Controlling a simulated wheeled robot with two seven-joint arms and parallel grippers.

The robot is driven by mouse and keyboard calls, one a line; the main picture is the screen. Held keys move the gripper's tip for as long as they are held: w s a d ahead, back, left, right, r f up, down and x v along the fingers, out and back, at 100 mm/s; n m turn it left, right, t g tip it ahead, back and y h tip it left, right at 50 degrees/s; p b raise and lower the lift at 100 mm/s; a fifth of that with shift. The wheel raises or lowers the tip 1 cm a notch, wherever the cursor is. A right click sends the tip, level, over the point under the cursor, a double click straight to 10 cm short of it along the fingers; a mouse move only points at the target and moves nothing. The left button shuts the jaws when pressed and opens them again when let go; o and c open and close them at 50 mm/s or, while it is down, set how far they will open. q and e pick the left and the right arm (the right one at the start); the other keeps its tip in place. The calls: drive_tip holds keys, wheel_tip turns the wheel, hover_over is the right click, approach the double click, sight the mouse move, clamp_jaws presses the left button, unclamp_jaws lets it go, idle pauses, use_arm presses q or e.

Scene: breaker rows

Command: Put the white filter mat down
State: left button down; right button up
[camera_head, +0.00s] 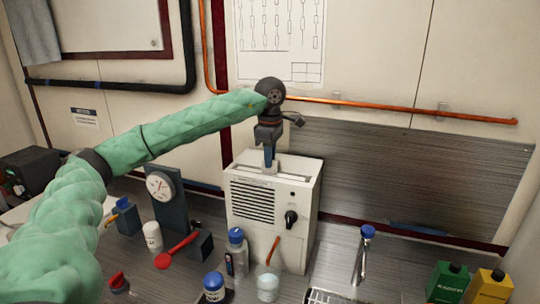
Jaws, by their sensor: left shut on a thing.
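My left gripper (268,157) points straight down over the top of a white box-shaped unit (304,214) with a louvred front and a black knob. The fingertips are at the slot in its top. The gripper is shut on the white filter mat, which I can hardly make out between the fingers and the slot. I cannot tell how deep the mat sits in the slot. My right gripper is not in view.
A gauge (160,186) on a dark stand is left of the unit.

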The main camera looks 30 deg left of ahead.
use_arm(q)
drive_tip(key=shift+f, duration=0.1)
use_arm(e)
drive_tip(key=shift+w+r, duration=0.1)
use_arm(q)
drive_tip(key=c, duration=1.4)
unclamp_jaws()
drive_tip(key=shift+o, duration=0.2)
